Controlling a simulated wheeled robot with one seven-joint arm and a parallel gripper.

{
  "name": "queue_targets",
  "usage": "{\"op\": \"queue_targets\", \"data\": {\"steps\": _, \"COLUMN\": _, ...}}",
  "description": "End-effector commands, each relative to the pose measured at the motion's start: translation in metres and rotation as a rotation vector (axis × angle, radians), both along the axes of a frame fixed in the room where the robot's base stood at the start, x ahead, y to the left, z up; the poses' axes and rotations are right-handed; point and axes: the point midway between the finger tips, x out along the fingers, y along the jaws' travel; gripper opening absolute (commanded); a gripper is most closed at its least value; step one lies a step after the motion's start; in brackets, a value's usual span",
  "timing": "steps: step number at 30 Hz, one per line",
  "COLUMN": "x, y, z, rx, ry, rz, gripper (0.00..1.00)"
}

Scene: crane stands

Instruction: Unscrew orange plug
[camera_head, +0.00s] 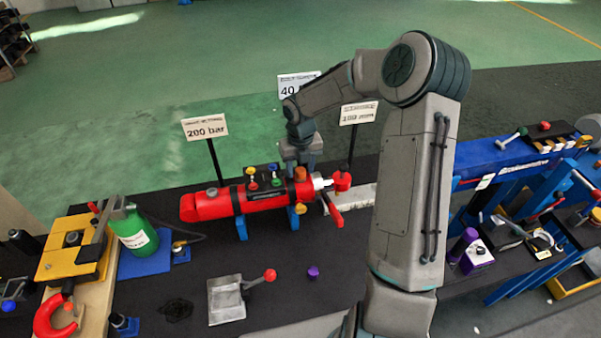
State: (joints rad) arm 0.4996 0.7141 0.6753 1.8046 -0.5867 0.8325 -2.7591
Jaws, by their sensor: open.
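The orange plug (300,174) stands on top of a red cylinder (212,206), near its right end. The cylinder lies on blue supports (241,227) on the black table. My gripper (301,166) points down from the arm's end, right at the orange plug. It is open, with its fingers small and partly hidden by the plug. I cannot tell whether they touch the plug.
Yellow, green and red knobs (252,172) stand left of the plug. A red-knobbed lever (332,208) sits at the cylinder's right end. Signs on posts (206,128) rise behind.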

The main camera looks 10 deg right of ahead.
Motion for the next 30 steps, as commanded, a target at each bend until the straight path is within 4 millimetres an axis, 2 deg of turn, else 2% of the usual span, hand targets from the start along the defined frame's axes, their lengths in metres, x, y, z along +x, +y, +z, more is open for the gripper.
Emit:
{"op": "queue_targets", "data": {"steps": 7, "x": -0.0001, "y": 0.0003, "z": -0.0008, "rx": -0.001, "ry": 0.0, "rz": -0.07, "gripper": 0.46}}
{"op": "queue_targets", "data": {"steps": 15, "x": 0.0, "y": -0.0001, "z": -0.0011, "rx": -0.001, "ry": -0.001, "rz": -0.392, "gripper": 0.46}}
{"op": "queue_targets", "data": {"steps": 23, "x": 0.0, "y": 0.0001, "z": -0.0015, "rx": -0.001, "ry": 0.0, "rz": -0.536, "gripper": 0.46}}
{"op": "queue_targets", "data": {"steps": 30, "x": 0.0001, "y": 0.0004, "z": -0.0018, "rx": 0.0, "ry": -0.001, "rz": -0.827, "gripper": 0.46}}
